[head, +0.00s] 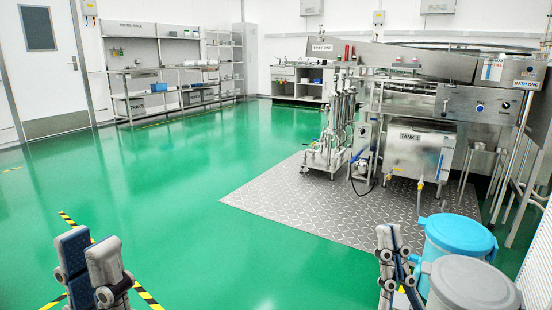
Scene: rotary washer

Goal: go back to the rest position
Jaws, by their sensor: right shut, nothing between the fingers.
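My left gripper (88,246) is in the lower left of the head view, raised in front of the green floor, with its fingertips pointing up. Its two finger pads overlap from this angle, so the gap between them is not clear. I see nothing held in it. My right gripper (390,238) is at the lower right, also pointing up, with its fingers shut together and empty. It appears just left of the blue-lidded bin in the picture. Most of both arms is out of view.
A blue-lidded bin (458,236) and a grey-lidded bin (470,285) stand at the lower right. Shelving (150,85) lines the back wall. The green floor (180,190) is clear in the middle and left.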

